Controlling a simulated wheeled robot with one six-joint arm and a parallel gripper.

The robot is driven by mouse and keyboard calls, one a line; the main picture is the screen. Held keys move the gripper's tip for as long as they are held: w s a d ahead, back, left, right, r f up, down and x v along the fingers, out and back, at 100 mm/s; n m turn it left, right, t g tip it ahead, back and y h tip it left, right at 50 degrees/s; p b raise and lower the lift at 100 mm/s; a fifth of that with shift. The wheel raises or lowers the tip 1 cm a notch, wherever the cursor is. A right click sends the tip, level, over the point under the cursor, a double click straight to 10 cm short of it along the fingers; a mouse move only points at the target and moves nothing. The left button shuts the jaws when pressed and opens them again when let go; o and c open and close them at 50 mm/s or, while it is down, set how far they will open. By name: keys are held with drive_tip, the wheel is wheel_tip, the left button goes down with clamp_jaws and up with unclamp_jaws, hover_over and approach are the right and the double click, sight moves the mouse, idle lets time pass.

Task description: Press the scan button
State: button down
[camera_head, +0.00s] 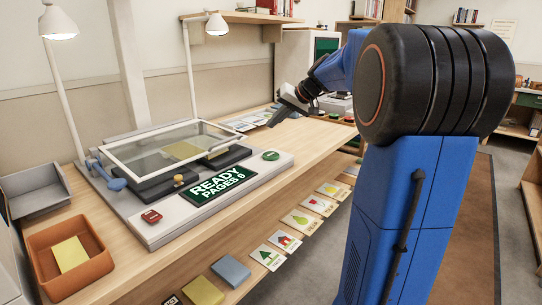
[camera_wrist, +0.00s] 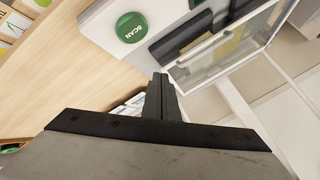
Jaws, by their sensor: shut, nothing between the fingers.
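The scan button is a round green button (camera_head: 270,155) at the right end of the scanner's pale front panel. It also shows in the wrist view (camera_wrist: 131,27), near the top, with "SCAN" on it. My gripper (camera_head: 272,121) is above the right part of the table, beyond the button in the head view and apart from it. Its fingers are together and empty in the wrist view (camera_wrist: 159,80), pointing toward the scanner side. The scanner display (camera_head: 219,186) reads "READY PAGES 0". The button is fully visible in both views.
The scanner's glass lid (camera_head: 150,151) lies over the cradle, with a yellow item under it. A red button (camera_head: 151,216) is at the panel's left end. An orange tray (camera_head: 97,257) holds a yellow block. Lamps stand behind.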

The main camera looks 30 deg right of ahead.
sight(274, 155)
drive_tip(key=shift+f, duration=4.35)
drive_tip(key=shift+f, duration=0.1)
drive_tip(key=shift+f, duration=0.3)
drive_tip(key=shift+f, duration=0.5)
drive_tip(key=shift+r, duration=0.95)
drive_tip(key=shift+r, duration=0.15)
drive_tip(key=shift+r, duration=2.35)
